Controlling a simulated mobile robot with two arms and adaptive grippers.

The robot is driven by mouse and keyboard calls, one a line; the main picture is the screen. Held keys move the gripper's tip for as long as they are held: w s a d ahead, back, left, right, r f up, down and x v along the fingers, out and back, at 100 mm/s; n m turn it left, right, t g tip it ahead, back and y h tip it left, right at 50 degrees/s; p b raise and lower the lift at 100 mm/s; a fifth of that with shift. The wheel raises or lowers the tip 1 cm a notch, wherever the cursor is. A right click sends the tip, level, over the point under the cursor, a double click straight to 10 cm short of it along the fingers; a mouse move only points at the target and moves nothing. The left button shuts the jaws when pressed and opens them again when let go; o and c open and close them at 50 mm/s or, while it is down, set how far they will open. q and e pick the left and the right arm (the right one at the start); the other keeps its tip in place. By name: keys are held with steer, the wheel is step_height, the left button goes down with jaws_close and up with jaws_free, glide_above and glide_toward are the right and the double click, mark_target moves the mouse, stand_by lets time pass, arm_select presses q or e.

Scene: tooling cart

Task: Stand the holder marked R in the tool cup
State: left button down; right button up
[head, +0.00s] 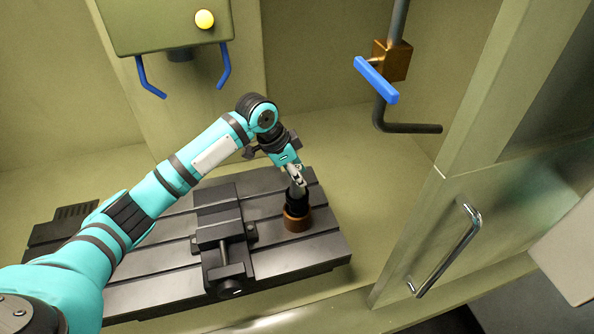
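My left gripper (297,178) comes down from above over the slotted table. Its fingers are closed around the upper end of a tool holder (297,199), which has a grey upper part and a black lower body. No R mark can be read on it from here. The holder is roughly upright, with its lower part at the mouth of a brown round tool cup (297,221). The cup's rim hides the holder's bottom end, and I cannot tell whether it is fully seated. My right gripper is not in view.
A dark vise (222,232) stands on the slotted table (325,243), left of the cup. A machine head (165,22) with blue hooks hangs above. A pipe with a blue-handled valve (376,80) hangs at right. A door with a metal handle (447,250) stands at right.

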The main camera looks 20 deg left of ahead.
arm_select(q)
steer(key=shift+r+p, duration=0.15)
steer(key=shift+p, duration=0.2)
stand_by(0.3)
steer(key=shift+w+f, duration=0.1)
steer(key=shift+f, duration=0.15)
stand_by(0.4)
steer(key=c, duration=1.3)
jaws_free()
steer(key=shift+c, duration=0.2)
steer(key=shift+f, duration=0.1)
